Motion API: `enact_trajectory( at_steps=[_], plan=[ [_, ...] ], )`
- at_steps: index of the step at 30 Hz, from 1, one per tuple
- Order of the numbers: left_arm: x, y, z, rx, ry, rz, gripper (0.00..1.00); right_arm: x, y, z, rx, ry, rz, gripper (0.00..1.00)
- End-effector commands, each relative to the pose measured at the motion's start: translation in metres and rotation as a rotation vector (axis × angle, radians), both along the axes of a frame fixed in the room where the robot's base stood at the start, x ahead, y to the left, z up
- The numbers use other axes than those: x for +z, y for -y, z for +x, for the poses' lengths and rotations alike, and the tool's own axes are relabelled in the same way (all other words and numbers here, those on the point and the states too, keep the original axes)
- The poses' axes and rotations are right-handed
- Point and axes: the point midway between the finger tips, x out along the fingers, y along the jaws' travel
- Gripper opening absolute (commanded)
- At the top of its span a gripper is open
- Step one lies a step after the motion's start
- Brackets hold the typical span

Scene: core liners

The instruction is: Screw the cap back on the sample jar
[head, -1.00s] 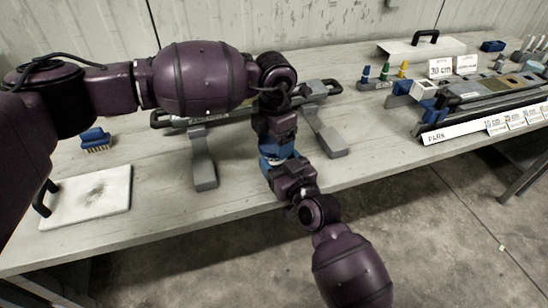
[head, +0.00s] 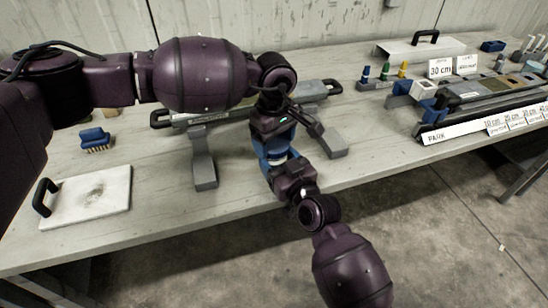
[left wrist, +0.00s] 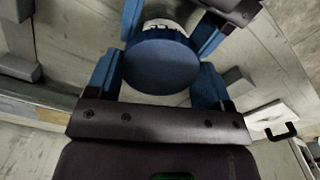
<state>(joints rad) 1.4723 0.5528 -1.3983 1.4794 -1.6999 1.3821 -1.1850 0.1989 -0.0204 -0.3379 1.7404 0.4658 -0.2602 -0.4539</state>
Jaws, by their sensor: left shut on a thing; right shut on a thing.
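My left gripper (left wrist: 160,76) is shut on the round blue cap (left wrist: 160,62), with one blue finger on each side of its rim. The white sample jar (left wrist: 165,25) shows just beyond the cap, between the blue fingers of my right gripper (left wrist: 168,28), which is shut on it. In the head view, my left gripper (head: 274,148) points down from above and my right gripper (head: 282,168) comes up from below, the two meeting near the table's front edge. A white bit of the jar (head: 278,159) shows between them. The cap is in line with the jar; how far it is threaded is hidden.
A white slab with a black handle (head: 90,196) and a blue brush (head: 95,140) lie at left. Labelled racks (head: 480,118) fill the right end.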

Motion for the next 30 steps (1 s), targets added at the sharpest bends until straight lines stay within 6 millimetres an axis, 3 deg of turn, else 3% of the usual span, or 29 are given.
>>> enact_trajectory(
  at_steps=[15,21,22,26,30],
  plan=[
    [-0.0002,-0.0001,-0.0002,-0.733,-0.001,0.000,0.46,-0.0002,0.0001,0.0000,0.000,0.000,0.000,0.00],
    [-0.0005,-0.0001,-0.0003,-0.775,-0.001,0.000,0.46,-0.0002,0.0002,0.0001,0.000,0.000,0.000,0.00],
    [-0.0005,0.0000,-0.0003,-0.774,-0.001,0.000,0.79,-0.0002,0.0002,0.0001,0.000,0.000,0.000,0.00],
    [-0.0005,-0.0001,-0.0002,-0.773,-0.001,0.000,0.98,-0.0002,0.0002,0.0001,0.000,0.000,0.000,0.00],
    [-0.0005,-0.0001,-0.0002,-0.772,-0.001,0.000,1.00,-0.0002,0.0001,0.0000,0.000,0.000,0.000,0.00]
  ],
)
